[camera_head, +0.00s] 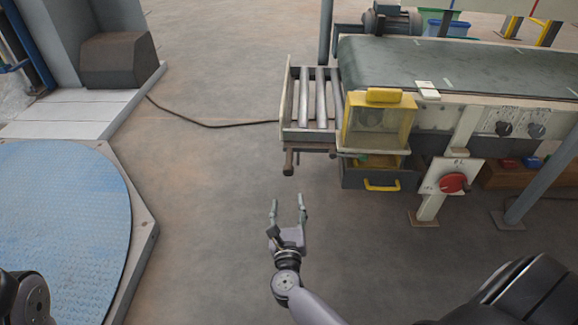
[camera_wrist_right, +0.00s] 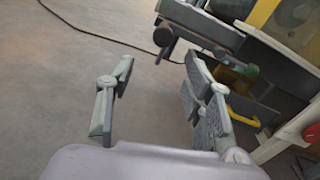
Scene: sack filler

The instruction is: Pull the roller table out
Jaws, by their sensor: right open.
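The roller table (camera_head: 310,134) is a short frame with a few metal rollers at the left end of the conveyor. A brown bar with knobbed ends (camera_head: 289,160) hangs at its front edge, and this also shows in the right wrist view (camera_wrist_right: 163,37). My right gripper (camera_head: 288,203) is open and empty, in front of and below the bar, apart from it. In the wrist view its fingers (camera_wrist_right: 155,95) stand wide apart with floor between them. My left gripper is not in view; a part of my left arm shows at the lower left corner.
The green conveyor belt (camera_head: 460,66) runs to the right. A yellow-framed box (camera_head: 408,120) and a drawer with a yellow handle (camera_head: 382,185) sit beside the rollers. A red rotary switch (camera_head: 453,183) is further right. A blue round platform (camera_head: 60,235) lies left. A cable (camera_head: 215,126) crosses open floor.

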